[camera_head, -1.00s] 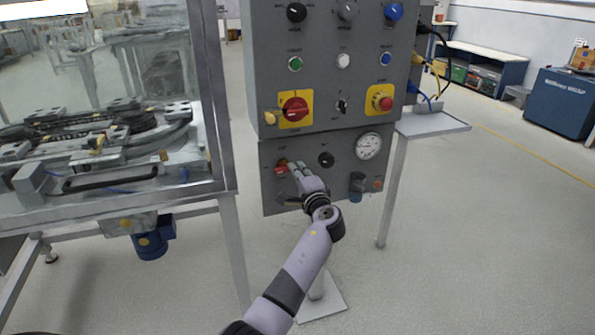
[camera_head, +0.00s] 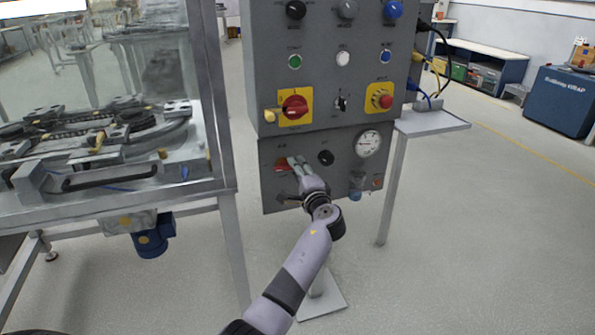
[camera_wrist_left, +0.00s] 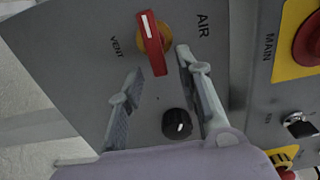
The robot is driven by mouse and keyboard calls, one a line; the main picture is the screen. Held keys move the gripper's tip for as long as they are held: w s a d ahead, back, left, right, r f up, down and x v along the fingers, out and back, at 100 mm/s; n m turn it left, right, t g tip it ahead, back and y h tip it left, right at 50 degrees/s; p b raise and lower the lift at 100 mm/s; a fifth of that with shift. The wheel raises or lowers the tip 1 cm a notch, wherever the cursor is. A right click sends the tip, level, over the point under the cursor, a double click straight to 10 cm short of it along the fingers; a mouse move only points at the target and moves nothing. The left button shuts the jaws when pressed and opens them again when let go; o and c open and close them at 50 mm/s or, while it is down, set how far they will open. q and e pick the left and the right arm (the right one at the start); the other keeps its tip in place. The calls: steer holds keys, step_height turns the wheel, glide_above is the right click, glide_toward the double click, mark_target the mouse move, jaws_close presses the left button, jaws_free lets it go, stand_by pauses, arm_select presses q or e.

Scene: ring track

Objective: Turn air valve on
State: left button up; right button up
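The air valve is a red lever handle with a white mark on a yellow-orange round base, in the wrist view (camera_wrist_left: 152,44), between the labels AIR and VENT. Its white-marked end points to the top of that picture. In the head view the red handle (camera_head: 282,165) shows at the left of the lower grey panel, partly hidden by my fingers. My left gripper (camera_head: 294,162) is at the panel just right of the handle. In the wrist view its two fingers (camera_wrist_left: 157,64) are apart with nothing between them, the handle's near end by the gap between their tips. My right gripper is not in view.
A black knob (camera_wrist_left: 177,123) sits beside the right finger in the wrist view. A pressure gauge (camera_head: 368,144) is on the right of the lower panel. The upper control box (camera_head: 325,75) hangs above. A glazed machine enclosure (camera_head: 213,100) stands close on the left.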

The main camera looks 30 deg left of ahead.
arm_select(q)
steer(key=v, duration=1.1)
steer(key=shift+s+d, duration=0.25)
steer(key=shift+d, duration=0.05)
steer(key=s+d+f+n+g+h, duration=0.1)
steer(key=s+d+f+g+h, duration=0.15)
steer(key=s+f, duration=0.7)
steer(key=s+d+f+n+g+h, duration=0.15)
steer(key=s+f+h, duration=0.3)
steer(key=f, duration=1.05)
steer(key=s+d+f+n+g+h, duration=0.1)
steer(key=s+d+f+g+h, duration=0.15)
steer(key=s+f, duration=0.75)
steer(key=s+d+f+n+g+h, duration=0.2)
steer(key=s+d+f+g+h, duration=0.15)
steer(key=s+f, duration=0.7)
steer(key=s+a+p, duration=0.2)
steer(key=s+p, duration=1.4)
steer(key=s, duration=0.4)
steer(key=shift+s+f+g+h+p, duration=0.3)
steer(key=shift+s+f+h+p, duration=0.1)
steer(key=shift+f, duration=0.1)
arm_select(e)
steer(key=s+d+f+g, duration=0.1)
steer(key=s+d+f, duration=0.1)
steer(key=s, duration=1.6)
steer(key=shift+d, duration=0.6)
